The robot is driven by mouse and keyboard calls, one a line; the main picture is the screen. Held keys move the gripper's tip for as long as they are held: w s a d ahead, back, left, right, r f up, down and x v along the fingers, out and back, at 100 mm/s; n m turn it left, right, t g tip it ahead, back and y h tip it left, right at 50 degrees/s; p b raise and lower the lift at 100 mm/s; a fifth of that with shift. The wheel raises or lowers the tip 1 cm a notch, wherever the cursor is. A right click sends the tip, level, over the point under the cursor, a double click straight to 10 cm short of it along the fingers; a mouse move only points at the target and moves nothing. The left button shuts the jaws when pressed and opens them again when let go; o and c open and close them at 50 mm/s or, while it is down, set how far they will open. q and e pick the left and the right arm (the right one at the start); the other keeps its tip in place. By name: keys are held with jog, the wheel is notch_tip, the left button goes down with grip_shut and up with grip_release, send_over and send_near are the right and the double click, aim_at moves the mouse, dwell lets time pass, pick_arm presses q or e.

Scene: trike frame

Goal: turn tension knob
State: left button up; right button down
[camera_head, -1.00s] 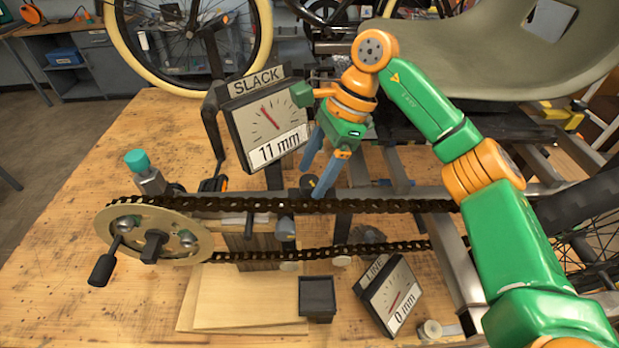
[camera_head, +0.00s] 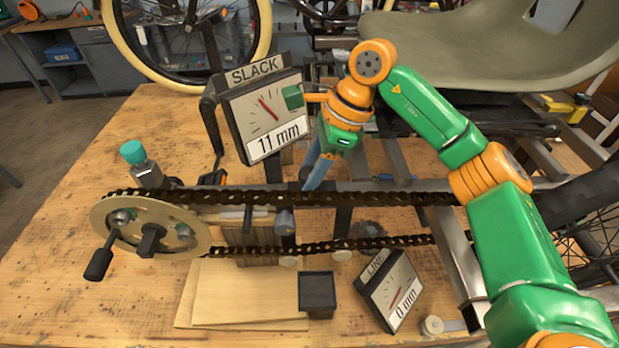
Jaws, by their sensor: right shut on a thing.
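My right gripper (camera_head: 312,178) points down behind the upper chain run (camera_head: 390,199), its blue-grey fingers close together. It is shut on the tension knob, which is mostly hidden behind the fingers and chain. The slack gauge (camera_head: 244,112) stands just left of the gripper and reads 11 mm. The line gauge (camera_head: 378,300) lies tilted on the bench at lower right and reads 0 mm. The chain runs round the brass chainring (camera_head: 190,220) at left. My left gripper is not in view.
A crank pedal (camera_head: 98,264) sticks out at the left of the chainring. A small black box (camera_head: 317,290) and wooden boards (camera_head: 235,295) lie in front. The bench's left side is clear.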

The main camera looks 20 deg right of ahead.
jog(key=shift+f+m, duration=0.1)
jog(key=shift+m, duration=0.2)
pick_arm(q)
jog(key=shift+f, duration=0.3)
pick_arm(e)
jog(key=shift+c, duration=1.9)
grip_release()
jog(key=shift+d+r, duration=0.1)
jog(key=shift+r, duration=0.3)
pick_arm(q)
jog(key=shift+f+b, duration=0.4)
pick_arm(e)
jog(key=v, duration=0.6)
jog(key=shift+r, duration=0.25)
jog(key=shift+s+d, duration=0.1)
